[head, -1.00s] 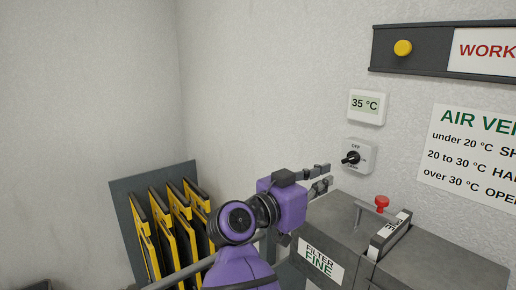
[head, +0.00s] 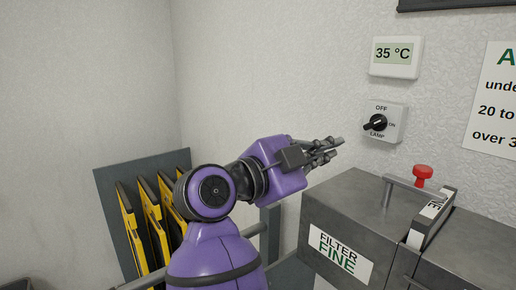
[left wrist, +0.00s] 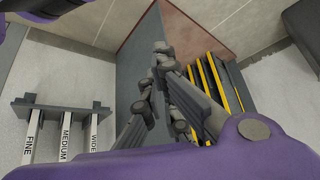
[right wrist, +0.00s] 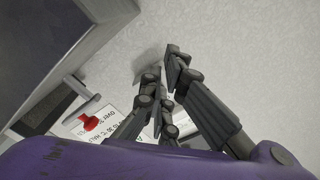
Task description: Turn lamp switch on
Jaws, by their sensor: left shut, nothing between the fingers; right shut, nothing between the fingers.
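The lamp switch (head: 397,133) is a pale plate on the wall with a black rotary knob (head: 376,123). It is marked OFF at the top, ON at the right and LAMP below. The knob's long grip slants between lower left and upper right; I cannot tell which end points. My right gripper (head: 337,144) is shut and empty, left of the switch and slightly lower, apart from it in the picture. It also shows shut in the right wrist view (right wrist: 166,65), where the switch cannot be made out. My left gripper (left wrist: 160,58) is shut and empty.
A temperature display (head: 396,57) reading 35 °C hangs above the switch. Below it stands a grey metal box (head: 350,196) labelled FILTER FINE, with a handle and a red knob (head: 423,171). A rack with yellow-edged plates (head: 128,225) is at the left.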

